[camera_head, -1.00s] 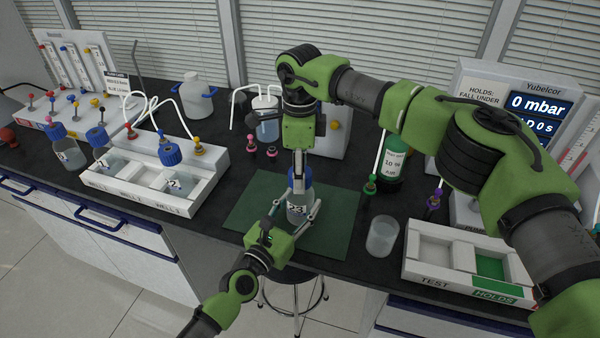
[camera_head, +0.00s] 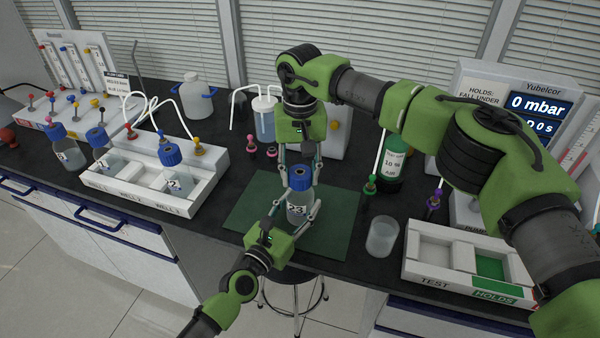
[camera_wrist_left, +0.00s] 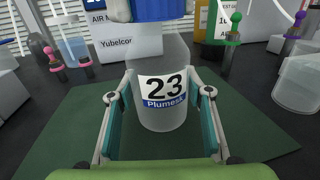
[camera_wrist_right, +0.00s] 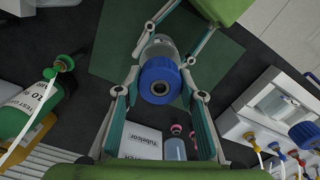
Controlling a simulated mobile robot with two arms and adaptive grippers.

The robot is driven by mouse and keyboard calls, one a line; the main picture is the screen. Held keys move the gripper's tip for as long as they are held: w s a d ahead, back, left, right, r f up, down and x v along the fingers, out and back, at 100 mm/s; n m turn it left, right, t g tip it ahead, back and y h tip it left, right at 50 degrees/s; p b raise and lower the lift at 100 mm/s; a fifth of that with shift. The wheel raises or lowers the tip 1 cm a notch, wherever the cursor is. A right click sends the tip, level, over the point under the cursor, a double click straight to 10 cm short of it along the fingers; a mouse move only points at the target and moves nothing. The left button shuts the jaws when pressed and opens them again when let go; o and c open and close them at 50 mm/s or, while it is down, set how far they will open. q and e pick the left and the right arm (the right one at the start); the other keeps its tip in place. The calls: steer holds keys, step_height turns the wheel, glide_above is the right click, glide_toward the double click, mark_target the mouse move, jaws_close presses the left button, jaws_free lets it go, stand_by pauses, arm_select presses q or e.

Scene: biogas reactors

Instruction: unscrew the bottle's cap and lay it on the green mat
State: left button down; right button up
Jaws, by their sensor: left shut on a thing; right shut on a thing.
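The clear bottle (camera_head: 297,212) labelled 23 stands upright on the green mat (camera_head: 248,208). My left gripper (camera_head: 294,216) is shut on the bottle's body from the front; its fingers show on both sides of the label in the left wrist view (camera_wrist_left: 160,98). The blue cap (camera_head: 300,178) sits at the bottle's top and also shows in the right wrist view (camera_wrist_right: 160,80). My right gripper (camera_head: 299,180) points down from above, shut on the cap, with a finger on either side. I cannot tell how loose the cap is.
A white tray marked TEST and HOLDS (camera_head: 434,272) is at the right. A white well rack (camera_head: 125,200) with blue-capped bottles is at the left. The mat's left part is bare.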

steer(key=shift+r, duration=0.1)
stand_by(0.6)
steer(key=shift+r, duration=1)
arm_select(q)
steer(key=shift+f, duration=0.1)
arm_select(e)
steer(key=shift+r, duration=2)
arm_select(q)
steer(key=c, duration=1)
jaws_free()
steer(key=shift+a, duration=0.1)
